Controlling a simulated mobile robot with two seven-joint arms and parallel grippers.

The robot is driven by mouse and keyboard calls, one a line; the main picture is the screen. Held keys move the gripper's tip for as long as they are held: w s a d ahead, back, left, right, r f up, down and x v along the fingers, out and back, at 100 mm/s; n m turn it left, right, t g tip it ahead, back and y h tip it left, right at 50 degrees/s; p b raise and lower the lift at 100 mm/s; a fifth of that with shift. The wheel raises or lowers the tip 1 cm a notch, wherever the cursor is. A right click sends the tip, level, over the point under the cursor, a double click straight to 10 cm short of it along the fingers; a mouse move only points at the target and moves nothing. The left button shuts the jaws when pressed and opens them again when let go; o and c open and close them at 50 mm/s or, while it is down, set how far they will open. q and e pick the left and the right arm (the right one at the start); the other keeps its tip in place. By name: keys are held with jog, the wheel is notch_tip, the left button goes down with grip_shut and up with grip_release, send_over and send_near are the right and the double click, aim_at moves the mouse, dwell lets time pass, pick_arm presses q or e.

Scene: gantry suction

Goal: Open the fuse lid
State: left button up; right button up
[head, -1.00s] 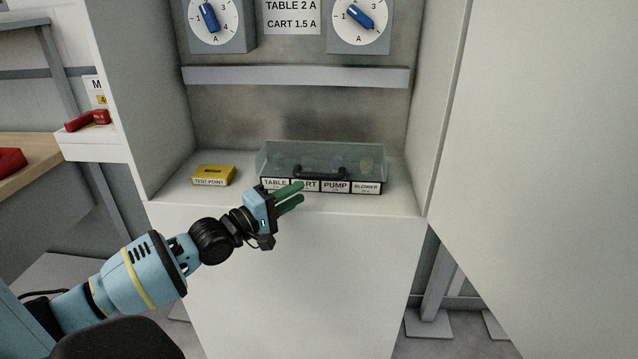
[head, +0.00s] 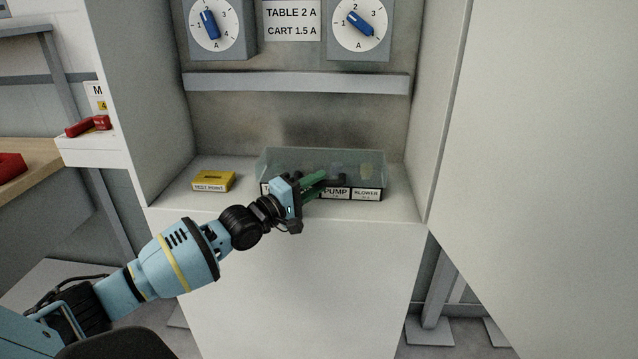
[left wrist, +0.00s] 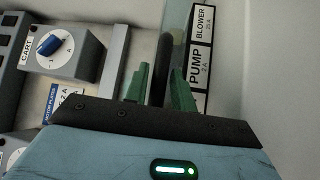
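The fuse lid (head: 345,158) is a clear, see-through cover over the fuse box on the cabinet shelf, and it is closed. Its black bar handle (left wrist: 162,72) runs across the front and is mostly hidden by my gripper in the head view. My left gripper (head: 322,182) reaches in from the left at the lid's front. Its green fingers are apart. In the left wrist view the handle shows between the fingers (left wrist: 162,84), with a small gap on the left side; I cannot tell whether the right finger touches it. My right gripper is not in view.
Labels including PUMP (head: 336,193) and BLOWER (head: 367,195) line the box front. A yellow TEST POINT block (head: 213,181) sits to the left. A grey rail (head: 296,81) crosses the back wall above. Cabinet walls close in both sides.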

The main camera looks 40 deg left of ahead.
pick_arm(q)
jog(key=shift+w+d+r, duration=0.1)
jog(key=shift+w+d, duration=0.05)
jog(key=shift+w, duration=0.4)
grip_shut()
